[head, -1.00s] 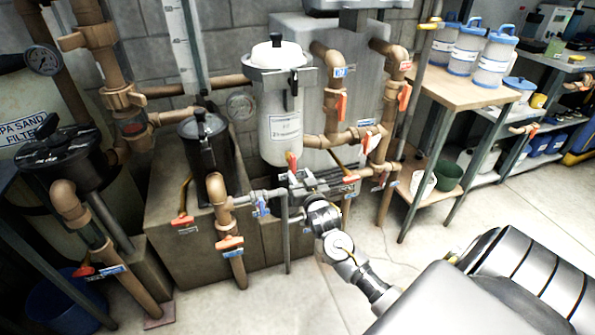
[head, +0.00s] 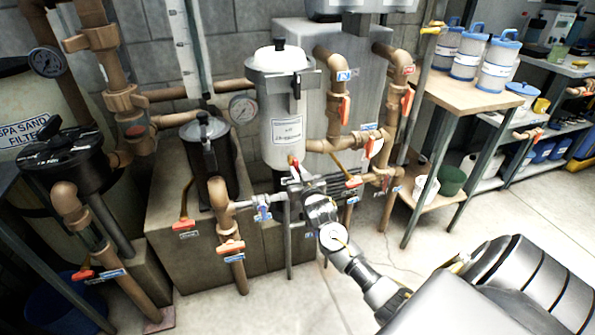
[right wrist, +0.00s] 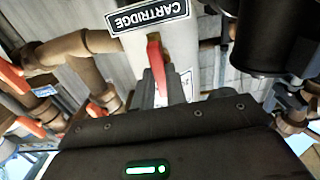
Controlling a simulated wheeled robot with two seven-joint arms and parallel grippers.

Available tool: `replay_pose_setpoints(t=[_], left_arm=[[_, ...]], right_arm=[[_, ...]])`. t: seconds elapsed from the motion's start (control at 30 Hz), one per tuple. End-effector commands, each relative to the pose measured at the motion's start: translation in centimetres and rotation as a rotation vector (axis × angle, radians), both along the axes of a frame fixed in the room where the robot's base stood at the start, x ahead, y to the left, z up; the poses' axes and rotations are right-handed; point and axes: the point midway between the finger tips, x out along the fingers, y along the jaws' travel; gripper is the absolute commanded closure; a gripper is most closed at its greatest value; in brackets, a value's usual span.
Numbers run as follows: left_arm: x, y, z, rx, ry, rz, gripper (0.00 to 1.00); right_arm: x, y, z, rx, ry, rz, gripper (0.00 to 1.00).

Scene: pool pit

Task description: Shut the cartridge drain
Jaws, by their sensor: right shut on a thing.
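The white cartridge filter housing (head: 282,115) stands upright in the middle of the head view, with a white cap and a paper label. Its drain's red handle (head: 293,162) is low on the housing's front. My right gripper (head: 297,173) reaches up to it from below. In the right wrist view the red handle (right wrist: 155,54) rises from between the fingers (right wrist: 155,90), beside a black CARTRIDGE sign (right wrist: 147,14). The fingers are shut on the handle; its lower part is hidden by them. My left gripper is not in view.
Brown pipes with orange-handled valves (head: 345,107) stand close to the right of the housing. A dark strainer pot (head: 208,160) is at the left. A wooden bench (head: 450,88) with blue-lidded tubs (head: 497,65) is at the right.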

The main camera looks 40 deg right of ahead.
Motion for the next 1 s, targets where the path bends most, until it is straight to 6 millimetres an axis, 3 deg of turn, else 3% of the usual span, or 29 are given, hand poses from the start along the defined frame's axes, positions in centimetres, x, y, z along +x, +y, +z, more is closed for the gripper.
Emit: replay_pose_setpoints(t=[0.47, 0.8, 1.0], left_arm=[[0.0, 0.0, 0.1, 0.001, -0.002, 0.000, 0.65], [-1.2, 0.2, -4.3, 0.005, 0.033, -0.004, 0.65], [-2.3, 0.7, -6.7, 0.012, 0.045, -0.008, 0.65]], right_arm=[[0.1, -0.1, 0.2, 0.062, -0.023, -0.003, 1.00], [0.1, -0.1, 0.5, 0.610, -0.215, -0.003, 1.00], [0.1, -0.1, 0.4, 0.829, -0.294, -0.002, 1.00]])
